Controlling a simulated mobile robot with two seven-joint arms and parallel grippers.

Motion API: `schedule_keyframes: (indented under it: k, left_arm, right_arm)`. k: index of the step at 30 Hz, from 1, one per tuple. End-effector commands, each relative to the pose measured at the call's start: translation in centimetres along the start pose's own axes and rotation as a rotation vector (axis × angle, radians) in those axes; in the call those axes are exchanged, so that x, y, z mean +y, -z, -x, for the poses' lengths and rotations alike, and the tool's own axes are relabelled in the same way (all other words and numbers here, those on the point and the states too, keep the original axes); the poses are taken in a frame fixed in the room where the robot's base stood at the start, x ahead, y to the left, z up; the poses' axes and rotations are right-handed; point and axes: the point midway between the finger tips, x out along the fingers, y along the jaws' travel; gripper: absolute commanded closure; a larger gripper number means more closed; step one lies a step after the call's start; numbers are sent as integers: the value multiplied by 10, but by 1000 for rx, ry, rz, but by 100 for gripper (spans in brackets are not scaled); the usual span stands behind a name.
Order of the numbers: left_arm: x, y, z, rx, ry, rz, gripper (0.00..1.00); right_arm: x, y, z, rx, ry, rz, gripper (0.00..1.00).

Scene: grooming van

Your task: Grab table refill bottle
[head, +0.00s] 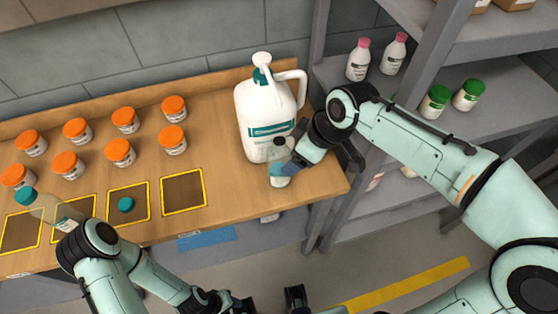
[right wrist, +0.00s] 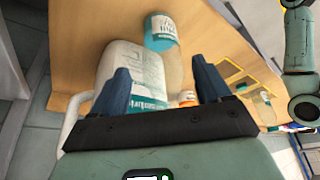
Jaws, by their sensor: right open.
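A small clear bottle with a teal and white label (head: 279,172) stands near the table's right front edge, in front of a large white jug (head: 262,118) with a handle and pump top. My right gripper (head: 288,156) is close to this bottle. In the right wrist view the bottle (right wrist: 163,42) and the jug (right wrist: 128,82) lie beyond the two spread blue fingers (right wrist: 160,88), which hold nothing.
Several orange-lidded jars (head: 124,120) stand on the table's left half. Yellow-edged squares (head: 183,192) line the front; a teal cap (head: 126,204) lies on one. A grey shelf unit (head: 330,75) with pink- and green-capped bottles stands close on the right.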

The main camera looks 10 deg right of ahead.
Motion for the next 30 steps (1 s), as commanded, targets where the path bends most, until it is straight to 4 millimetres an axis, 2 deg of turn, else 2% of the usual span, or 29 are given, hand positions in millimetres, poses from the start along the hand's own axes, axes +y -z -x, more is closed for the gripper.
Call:
schedule_keyframes:
  k: [4,12,15,22,23,27,29,30]
  left_arm:
    - [1,1,3,2,-1,-1,57]
    - [5,3,12,6,-2,-2,57]
    - [5,2,11,6,-2,-2,57]
    - [5,2,11,5,-2,-2,57]
    - [5,2,11,5,-2,-2,57]
    - [5,2,11,5,-2,-2,57]
    - [5,2,11,5,-2,-2,57]
    - [5,2,11,5,-2,-2,57]
  right_arm:
    - [0,12,-5,0,1,2,23]
    - [-1,50,-22,0,1,2,23]
    - [-1,48,-31,-1,1,0,23]
    - [0,48,-32,1,-1,-1,23]
    - [0,48,-32,1,-1,-1,30]
    - [0,47,-32,1,-1,0,75]
    - [0,47,-32,1,-1,0,88]
    - [0,47,-32,1,-1,0,88]
